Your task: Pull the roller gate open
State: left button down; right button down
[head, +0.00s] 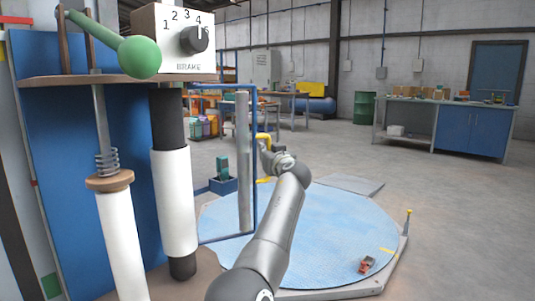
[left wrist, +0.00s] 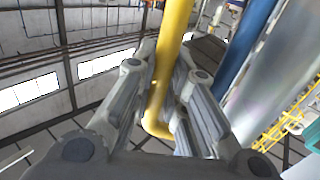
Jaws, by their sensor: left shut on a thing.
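The roller gate is a blue frame (head: 254,200) with a tall grey upright roller (head: 243,170), standing right of the sack filler in the head view. A yellow handle (head: 263,136) sticks out from its right side. My left gripper (head: 268,147) is at this handle, its arm reaching up from the bottom of the head view. In the left wrist view the yellow handle (left wrist: 172,45) runs between the two fingers of my left gripper (left wrist: 160,105), which is shut on it. The blue frame (left wrist: 248,50) and the roller (left wrist: 285,75) show to the right there. My right gripper is not in view.
The filler's blue panel (head: 40,160), white rollers (head: 174,205), green-knobbed lever (head: 140,57) and brake dial box (head: 172,25) stand close at left. A round blue platform (head: 320,235) lies below, with a small red object (head: 366,265) on it. Floor at right is clear.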

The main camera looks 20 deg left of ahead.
pick_arm(q)
jog(key=shift+w+d, duration=0.1)
jog(key=shift+d, duration=0.05)
dwell(0.3)
jog(key=c, duration=1.8)
grip_release()
jog(key=shift+o, duration=0.4)
jog(key=v, duration=0.7)
jog(key=shift+d, duration=0.2)
